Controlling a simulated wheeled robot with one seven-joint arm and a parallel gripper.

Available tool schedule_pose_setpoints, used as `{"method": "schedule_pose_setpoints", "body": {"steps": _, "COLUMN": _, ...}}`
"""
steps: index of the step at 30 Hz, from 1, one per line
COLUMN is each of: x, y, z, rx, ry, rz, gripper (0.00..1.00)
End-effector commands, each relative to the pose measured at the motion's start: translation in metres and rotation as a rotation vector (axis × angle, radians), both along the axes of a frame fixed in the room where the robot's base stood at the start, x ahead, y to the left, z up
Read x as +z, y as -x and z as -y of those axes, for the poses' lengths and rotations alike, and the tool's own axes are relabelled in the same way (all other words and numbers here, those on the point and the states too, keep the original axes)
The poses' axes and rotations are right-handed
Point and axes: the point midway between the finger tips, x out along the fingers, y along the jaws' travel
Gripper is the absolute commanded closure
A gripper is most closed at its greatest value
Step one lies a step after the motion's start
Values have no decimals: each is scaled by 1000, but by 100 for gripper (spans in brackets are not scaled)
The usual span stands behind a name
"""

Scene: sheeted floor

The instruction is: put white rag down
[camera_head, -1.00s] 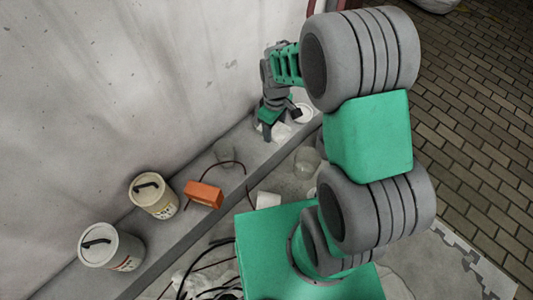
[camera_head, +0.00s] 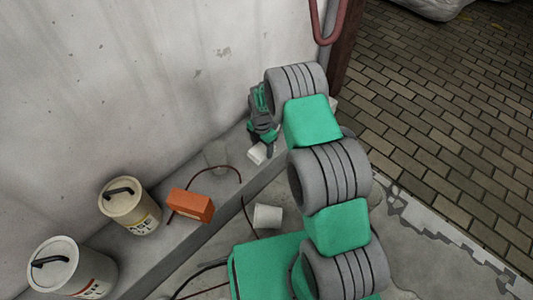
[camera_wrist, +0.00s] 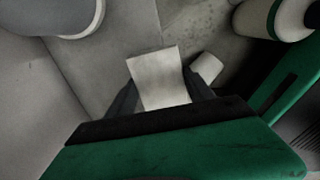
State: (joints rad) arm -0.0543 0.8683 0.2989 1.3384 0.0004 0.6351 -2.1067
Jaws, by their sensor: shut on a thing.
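The white rag (camera_head: 257,154) is a small pale piece at the tip of my gripper (camera_head: 264,141) in the head view. The gripper points down over the grey ledge along the wall. In the wrist view the rag (camera_wrist: 158,76) shows as a flat pale rectangle between the two dark fingers of my gripper (camera_wrist: 162,94). The fingers are shut on it. I cannot tell whether the rag's lower end touches the ledge.
An orange brick (camera_head: 190,205) and two lidded cream canisters (camera_head: 130,207) (camera_head: 70,270) stand on the ledge (camera_head: 222,187) to the left. A dark cable (camera_head: 225,167) curves behind the brick. A white cup (camera_head: 267,216) is on the lower floor.

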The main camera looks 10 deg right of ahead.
Motion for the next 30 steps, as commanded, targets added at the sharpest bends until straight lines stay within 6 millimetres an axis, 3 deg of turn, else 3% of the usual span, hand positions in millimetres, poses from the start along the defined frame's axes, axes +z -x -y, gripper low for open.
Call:
{"method": "schedule_pose_setpoints", "body": {"steps": 4, "x": -35, "y": -25, "z": 15, "rx": -2, "ry": 0, "rz": -2, "gripper": 71}}
{"method": "schedule_pose_setpoints", "body": {"steps": 9, "x": -57, "y": -46, "z": 25, "rx": -1, "ry": -1, "rz": 1, "gripper": 71}}
{"method": "schedule_pose_setpoints", "body": {"steps": 13, "x": -66, "y": -53, "z": 29, "rx": -2, "ry": 0, "rz": 0, "gripper": 71}}
{"method": "schedule_pose_setpoints", "body": {"steps": 18, "x": -96, "y": -53, "z": 30, "rx": -1, "ry": -1, "rz": -3, "gripper": 71}}
{"method": "schedule_pose_setpoints", "body": {"steps": 29, "x": -99, "y": -53, "z": 29, "rx": -1, "ry": 1, "rz": -1, "gripper": 71}}
{"method": "schedule_pose_setpoints", "body": {"steps": 30, "x": -99, "y": -53, "z": 29, "rx": -1, "ry": 1, "rz": -1, "gripper": 38}}
